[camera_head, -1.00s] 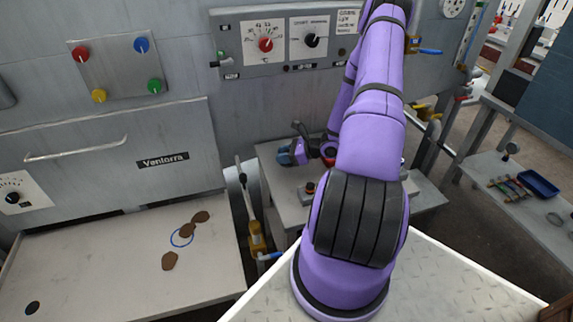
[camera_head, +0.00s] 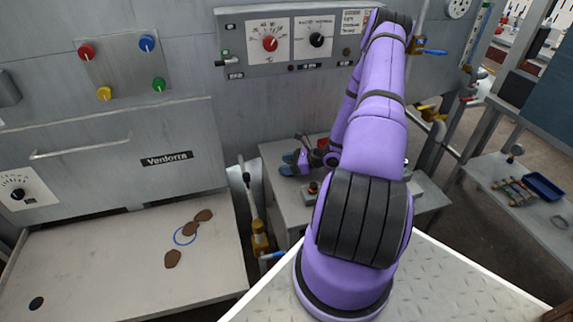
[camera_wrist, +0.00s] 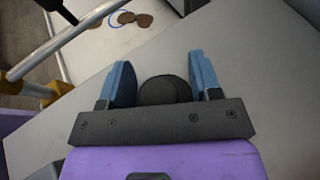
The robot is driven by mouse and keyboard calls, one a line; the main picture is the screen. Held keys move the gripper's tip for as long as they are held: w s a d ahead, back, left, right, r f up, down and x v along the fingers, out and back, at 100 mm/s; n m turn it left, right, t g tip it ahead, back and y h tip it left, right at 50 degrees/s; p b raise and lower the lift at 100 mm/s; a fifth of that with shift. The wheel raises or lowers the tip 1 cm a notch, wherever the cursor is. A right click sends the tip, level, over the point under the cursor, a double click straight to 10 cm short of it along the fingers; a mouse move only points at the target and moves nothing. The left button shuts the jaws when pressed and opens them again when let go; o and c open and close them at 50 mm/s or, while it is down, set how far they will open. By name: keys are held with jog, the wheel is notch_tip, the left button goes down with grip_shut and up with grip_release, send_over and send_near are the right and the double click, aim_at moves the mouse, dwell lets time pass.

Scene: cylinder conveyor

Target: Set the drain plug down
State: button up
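The drain plug is a dark, rounded piece (camera_wrist: 165,90) seen between the two blue fingers in the wrist view. In the head view my gripper (camera_head: 292,164) is low over the grey table (camera_head: 281,195), behind my purple arm. I cannot make out the plug there. Whether its underside touches the table is hidden.
A small box with a red button (camera_head: 312,190) stands on the table near my gripper. Further left, a pale worktop (camera_head: 110,280) carries brown pieces (camera_head: 173,258) and a blue ring (camera_head: 184,235). The table's front-left area is clear.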

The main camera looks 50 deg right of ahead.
jog(key=shift+r, duration=0.15)
jog(key=shift+s+d+r, duration=0.15)
jog(key=shift+s+d, duration=0.05)
jog(key=v, duration=1.1)
jog(key=shift+s, duration=0.1)
jog(key=shift+r, duration=0.4)
jog(key=w+a+r+n+g, duration=0.25)
jog(key=a+r+n, duration=0.25)
jog(key=a+r, duration=0.3)
jog(key=w+a+r+n+g, duration=0.1)
jog(key=a+r+n+g, duration=0.4)
jog(key=r, duration=0.6)
jog(key=w+a+r+n+g, duration=0.2)
jog(key=a+r+n, duration=0.45)
jog(key=r, duration=0.25)
jog(key=s+a+r+n+t+h, duration=0.3)
jog(key=s+a+r+n+h, duration=0.4)
jog(key=s+a+r+n, duration=0.6)
jog(key=s+a+r, duration=0.2)
jog(key=s+r, duration=0.2)
jog(key=shift+a, duration=0.2)
